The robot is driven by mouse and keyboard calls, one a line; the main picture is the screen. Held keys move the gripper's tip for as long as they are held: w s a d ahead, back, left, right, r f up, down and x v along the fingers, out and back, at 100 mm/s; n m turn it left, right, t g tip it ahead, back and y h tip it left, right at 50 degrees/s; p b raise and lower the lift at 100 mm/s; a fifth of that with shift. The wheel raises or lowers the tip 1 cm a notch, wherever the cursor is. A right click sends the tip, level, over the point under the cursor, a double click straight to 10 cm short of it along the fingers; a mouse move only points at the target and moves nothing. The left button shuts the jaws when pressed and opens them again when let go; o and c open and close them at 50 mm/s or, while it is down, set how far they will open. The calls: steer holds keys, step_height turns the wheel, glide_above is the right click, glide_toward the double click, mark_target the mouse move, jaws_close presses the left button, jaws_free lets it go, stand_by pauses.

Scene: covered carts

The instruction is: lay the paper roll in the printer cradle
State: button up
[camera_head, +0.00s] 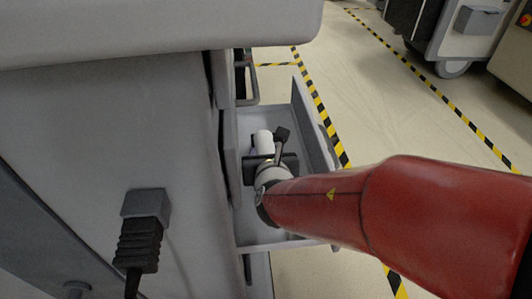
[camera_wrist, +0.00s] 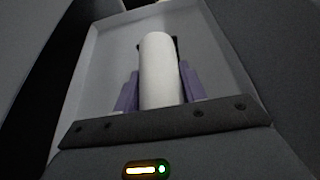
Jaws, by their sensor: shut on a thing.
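The paper roll (camera_head: 263,141) is a white cylinder over the open grey drawer. In the wrist view the roll (camera_wrist: 158,72) stands lengthwise between the two purple fingers of my gripper (camera_wrist: 160,92), which is shut on it. My gripper (camera_head: 270,158) is inside the drawer outline in the head view, mostly hidden by my wrist. I cannot tell whether the roll touches the drawer floor. A small dark part shows behind the roll's far end in both views. I cannot make out whether it belongs to the printer cradle.
The grey drawer (camera_head: 312,125) sticks out from the covered cart (camera_head: 90,130) on the left, with walls around my gripper. A black plug (camera_head: 139,241) juts from the cart's side. Yellow-black tape (camera_head: 322,112) marks the floor. Another cart (camera_head: 458,35) stands far right, with open floor between.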

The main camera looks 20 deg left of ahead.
steer(key=o, duration=1.2)
steer(key=shift+c, duration=0.2)
steer(key=p+v, duration=0.1)
steer(key=v, duration=0.5)
steer(key=shift+s+d+r+p, duration=0.15)
steer(key=shift+s+r+p, duration=0.1)
steer(key=shift+p, duration=0.1)
steer(key=shift+s+d+r, duration=0.15)
steer(key=shift+s+d, duration=0.1)
steer(key=shift+s, duration=0.25)
